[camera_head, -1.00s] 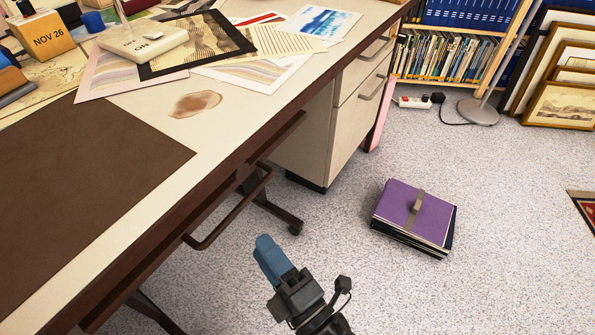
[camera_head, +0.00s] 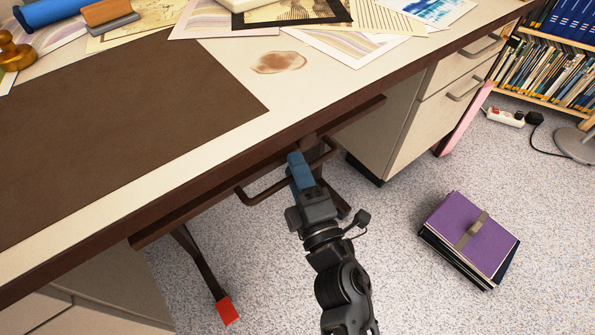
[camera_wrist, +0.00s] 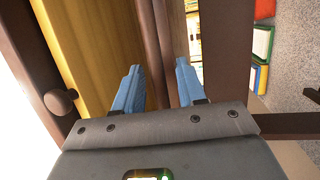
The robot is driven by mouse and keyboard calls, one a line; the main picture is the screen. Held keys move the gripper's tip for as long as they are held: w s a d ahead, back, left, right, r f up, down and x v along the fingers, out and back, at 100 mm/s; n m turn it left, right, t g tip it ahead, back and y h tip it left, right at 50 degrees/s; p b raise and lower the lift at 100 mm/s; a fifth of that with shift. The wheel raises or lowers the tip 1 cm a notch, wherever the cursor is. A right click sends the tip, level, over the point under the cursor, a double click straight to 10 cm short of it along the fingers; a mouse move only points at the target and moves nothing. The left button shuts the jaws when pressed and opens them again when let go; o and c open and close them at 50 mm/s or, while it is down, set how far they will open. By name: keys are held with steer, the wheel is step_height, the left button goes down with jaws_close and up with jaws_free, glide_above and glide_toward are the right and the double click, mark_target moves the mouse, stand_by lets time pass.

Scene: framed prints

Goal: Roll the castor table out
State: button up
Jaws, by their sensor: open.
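The castor table shows as a dark brown edge (camera_head: 178,226) under the desk, with a dark bar handle (camera_head: 262,192) jutting out in front. One slanting leg (camera_head: 197,262) reaches the floor and ends in a red piece (camera_head: 228,311). The rest of the table is hidden under the desktop. My gripper (camera_head: 295,158), with blue fingers, is at the handle and covers part of it in the head view. In the wrist view the gripper (camera_wrist: 158,67) is open, with brown uprights between and beyond the fingers. I cannot tell if it touches the handle.
The desk (camera_head: 215,150) overhangs the table, with its drawer unit (camera_head: 410,125) to the right. A strapped purple folder stack (camera_head: 470,235) lies on the carpet at right. A power strip (camera_head: 505,117) and lamp base (camera_head: 577,145) lie farther back. Carpet between gripper and folders is clear.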

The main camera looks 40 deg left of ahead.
steer(key=shift+c, duration=0.3)
jaws_close()
stand_by(0.3)
